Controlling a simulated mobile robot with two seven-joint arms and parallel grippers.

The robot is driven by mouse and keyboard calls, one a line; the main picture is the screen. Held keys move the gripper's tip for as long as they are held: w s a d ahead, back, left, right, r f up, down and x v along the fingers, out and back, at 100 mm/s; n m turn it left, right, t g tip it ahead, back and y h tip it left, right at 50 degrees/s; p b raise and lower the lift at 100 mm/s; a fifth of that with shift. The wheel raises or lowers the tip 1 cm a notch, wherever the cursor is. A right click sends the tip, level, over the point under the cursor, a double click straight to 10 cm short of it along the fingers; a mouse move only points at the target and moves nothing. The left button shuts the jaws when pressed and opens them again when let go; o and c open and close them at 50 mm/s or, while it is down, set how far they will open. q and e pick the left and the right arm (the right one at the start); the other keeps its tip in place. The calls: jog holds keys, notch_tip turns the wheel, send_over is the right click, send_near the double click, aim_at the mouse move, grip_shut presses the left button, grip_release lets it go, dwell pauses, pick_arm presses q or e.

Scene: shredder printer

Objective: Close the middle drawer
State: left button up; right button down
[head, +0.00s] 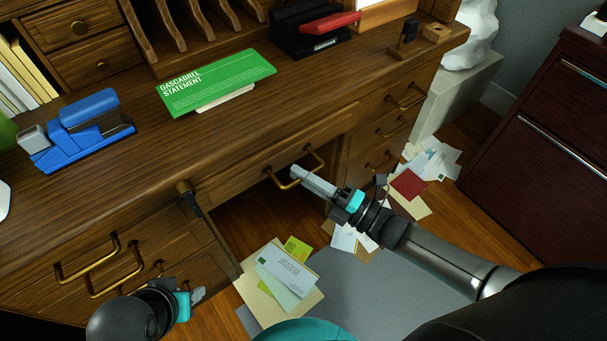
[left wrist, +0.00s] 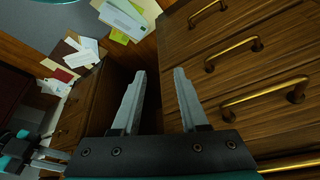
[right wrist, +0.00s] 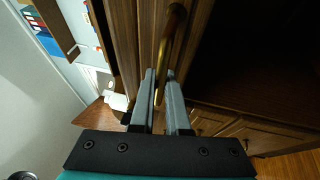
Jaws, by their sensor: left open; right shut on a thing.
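The middle drawer (head: 240,178) is the wide, shallow wooden drawer under the desktop, above the knee space. How far it stands out is hard to tell. Its curved brass handle (head: 318,158) also shows in the right wrist view (right wrist: 172,38). My right gripper (head: 296,172) is shut on this handle, with its fingers close together around the brass bar. My left gripper (head: 198,295) is low in front of the left drawers, away from the middle drawer. In the left wrist view it (left wrist: 158,74) is open, with nothing between its fingers.
Left drawers with brass handles (head: 88,262) stand beside my left gripper. Papers (head: 285,275) lie on the floor. A dark red cabinet (head: 540,150) is right.

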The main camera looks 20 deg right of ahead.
aim_at(280, 158)
jog(key=shift+w, duration=0.25)
jog(key=shift+w+a+b, duration=0.3)
jog(key=shift+w, duration=0.4)
jog(key=shift+w+a+b, duration=0.25)
jog(key=shift+w, duration=0.45)
jog(key=c, duration=0.9)
grip_release()
pick_arm(q)
notch_tip(280, 158, up, 2)
jog(key=shift+s+r, duration=0.15)
jog(key=shift+r, duration=0.1)
pick_arm(e)
jog(key=shift+s+d, duration=0.1)
jog(key=shift+s, duration=0.1)
pick_arm(q)
notch_tip(280, 158, down, 5)
jog(key=shift+r+p, duration=0.1)
jog(key=shift+p, duration=1.05)
pick_arm(e)
jog(key=v, duration=1.5)
